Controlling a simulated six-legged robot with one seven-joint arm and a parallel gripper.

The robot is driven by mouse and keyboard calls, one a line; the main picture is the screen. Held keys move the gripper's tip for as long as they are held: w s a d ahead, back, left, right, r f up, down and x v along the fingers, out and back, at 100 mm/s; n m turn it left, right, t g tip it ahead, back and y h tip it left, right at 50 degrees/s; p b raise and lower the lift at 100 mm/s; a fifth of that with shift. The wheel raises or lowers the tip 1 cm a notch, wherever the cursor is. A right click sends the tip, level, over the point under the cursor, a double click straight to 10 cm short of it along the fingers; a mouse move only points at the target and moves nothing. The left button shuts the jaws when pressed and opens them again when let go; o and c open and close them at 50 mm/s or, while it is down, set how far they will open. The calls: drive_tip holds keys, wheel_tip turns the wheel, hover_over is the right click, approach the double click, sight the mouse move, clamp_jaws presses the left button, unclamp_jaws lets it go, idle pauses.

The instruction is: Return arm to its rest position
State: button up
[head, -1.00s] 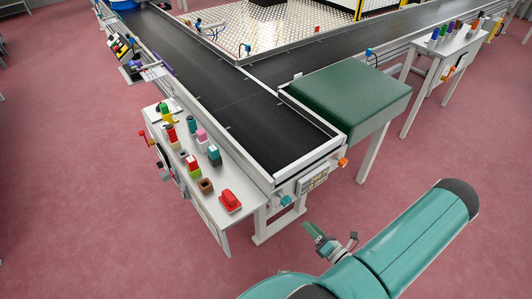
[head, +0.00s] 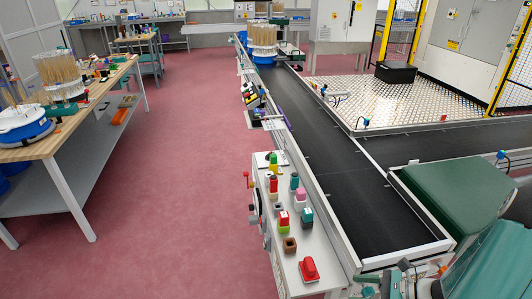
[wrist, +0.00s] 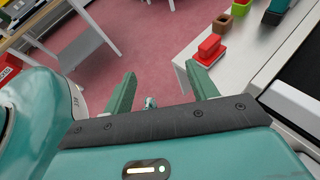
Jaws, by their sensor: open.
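My gripper (wrist: 160,70) shows in the wrist view with its two green fingers spread wide apart.
The side table (head: 318,284) with several coloured blocks stands left of the black conveyor (head: 370,208). A green box (head: 455,190) sits to the conveyor's right. A wooden workbench (head: 70,118) is at the left. The red floor (head: 180,180) between is open.

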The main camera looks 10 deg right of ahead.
drive_tip(key=s+a+r+n+h, duration=0.1)
drive_tip(key=a+r+n+h, duration=0.2)
drive_tip(key=a+r+n, duration=0.2)
drive_tip(key=s+a+r+n+g+h, duration=0.1)
drive_tip(key=a+r+n+h, duration=0.3)
drive_tip(key=r+n, duration=0.8)
drive_tip(key=s+a+r+n+h, duration=0.3)
drive_tip(key=a+r+n, duration=0.4)
drive_tip(key=r, duration=0.3)
drive_tip(key=shift+a+n+h, duration=0.4)
drive_tip(key=shift+n+h, duration=0.3)
drive_tip(key=shift+n, duration=0.1)
